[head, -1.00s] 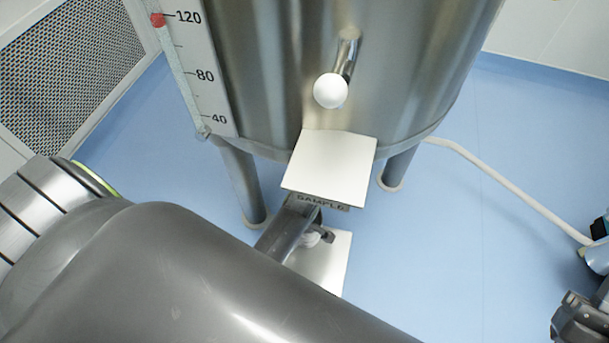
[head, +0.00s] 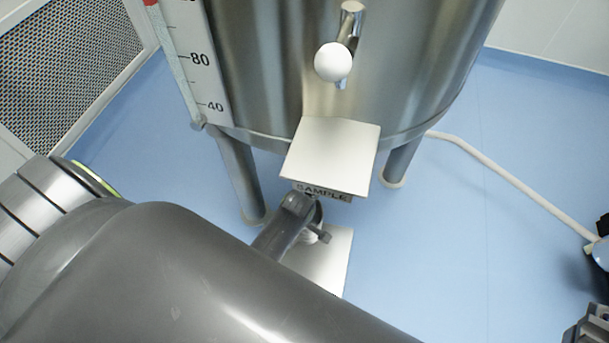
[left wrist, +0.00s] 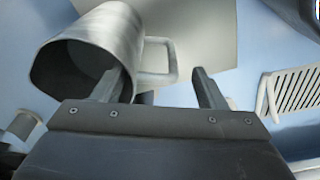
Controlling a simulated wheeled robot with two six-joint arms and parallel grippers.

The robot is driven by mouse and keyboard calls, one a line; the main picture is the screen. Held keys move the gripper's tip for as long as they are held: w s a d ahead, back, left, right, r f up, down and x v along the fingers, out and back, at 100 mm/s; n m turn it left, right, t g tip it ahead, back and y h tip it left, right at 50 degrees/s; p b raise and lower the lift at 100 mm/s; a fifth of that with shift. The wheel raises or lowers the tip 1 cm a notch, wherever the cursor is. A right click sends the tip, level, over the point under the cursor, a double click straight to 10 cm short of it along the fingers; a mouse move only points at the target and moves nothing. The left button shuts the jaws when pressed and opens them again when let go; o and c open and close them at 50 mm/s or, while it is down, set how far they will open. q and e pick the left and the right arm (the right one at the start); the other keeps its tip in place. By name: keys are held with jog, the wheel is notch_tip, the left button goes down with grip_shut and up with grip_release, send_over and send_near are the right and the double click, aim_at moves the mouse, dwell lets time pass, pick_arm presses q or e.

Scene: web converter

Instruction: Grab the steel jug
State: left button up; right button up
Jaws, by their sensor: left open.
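The steel jug (left wrist: 118,35) shows in the left wrist view at the upper left, its open mouth toward the lower left. Its squared handle (left wrist: 173,60) points right. My left gripper (left wrist: 160,88) is open. In that view one finger overlaps the jug's body and the other is right of the handle, so the handle appears between them. I cannot tell whether either finger touches it. In the head view my left arm reaches under the shelf marked SAMPLE (head: 330,160), and the jug is mostly hidden there. Part of my right arm shows at the lower right edge.
A large steel tank (head: 290,70) on legs stands ahead, with a white-knobbed valve (head: 332,62) above the shelf. A pale lower plate (head: 325,265) lies beneath the shelf. A pale pipe (head: 510,185) runs at right. The blue floor around is mostly clear.

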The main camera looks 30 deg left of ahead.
pick_arm(q)
jog(key=shift+f, duration=0.3)
jog(key=shift+c, duration=0.2)
grip_shut()
jog(key=shift+w+r, duration=0.1)
